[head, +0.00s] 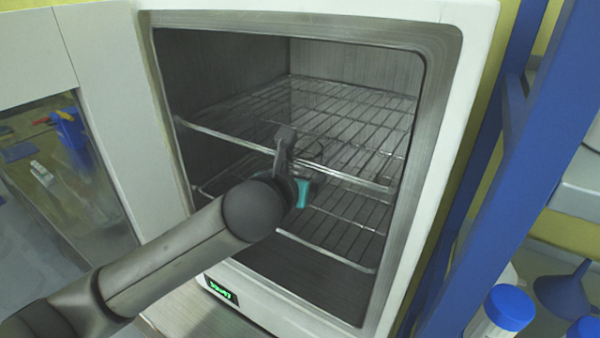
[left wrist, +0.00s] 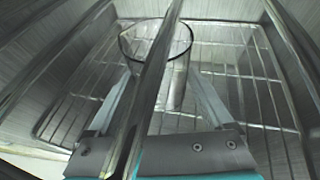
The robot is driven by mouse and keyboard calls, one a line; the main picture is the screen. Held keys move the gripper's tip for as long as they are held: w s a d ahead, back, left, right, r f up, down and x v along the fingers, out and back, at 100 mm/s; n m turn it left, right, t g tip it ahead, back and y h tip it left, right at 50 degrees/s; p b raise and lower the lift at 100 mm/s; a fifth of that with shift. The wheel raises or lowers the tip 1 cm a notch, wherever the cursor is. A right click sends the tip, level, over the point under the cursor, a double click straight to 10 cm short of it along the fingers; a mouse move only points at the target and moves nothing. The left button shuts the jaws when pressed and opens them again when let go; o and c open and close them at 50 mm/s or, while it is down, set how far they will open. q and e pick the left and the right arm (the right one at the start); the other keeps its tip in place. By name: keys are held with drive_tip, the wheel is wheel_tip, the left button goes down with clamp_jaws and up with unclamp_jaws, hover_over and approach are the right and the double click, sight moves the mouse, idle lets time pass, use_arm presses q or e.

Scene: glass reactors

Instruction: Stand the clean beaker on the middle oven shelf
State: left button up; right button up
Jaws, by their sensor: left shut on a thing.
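The beaker (left wrist: 178,75) is clear glass with a dark round rim; in the left wrist view it sits between the fingers of my left gripper (left wrist: 160,80), which is shut on it. In the head view my left gripper (head: 304,168) is at the front of the open oven (head: 478,60), by the front rail of the upper wire shelf (head: 345,110). Its teal part shows below that rail, above the lower wire shelf (head: 345,232). The beaker is hard to make out there. I cannot tell whether its base touches a shelf. My right gripper is not in view.
The front rail (left wrist: 150,85) crosses close before the left wrist camera. The oven door (head: 95,60) stands open at left. A blue frame (head: 540,140) rises at right, near a blue-capped bottle (head: 510,308) and a blue funnel (head: 562,293). Both shelves look otherwise empty.

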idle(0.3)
use_arm(q)
drive_tip(key=o, duration=1.3)
drive_tip(key=shift+f, duration=0.1)
drive_tip(key=shift+r, duration=0.2)
drive_tip(key=v, duration=1.2)
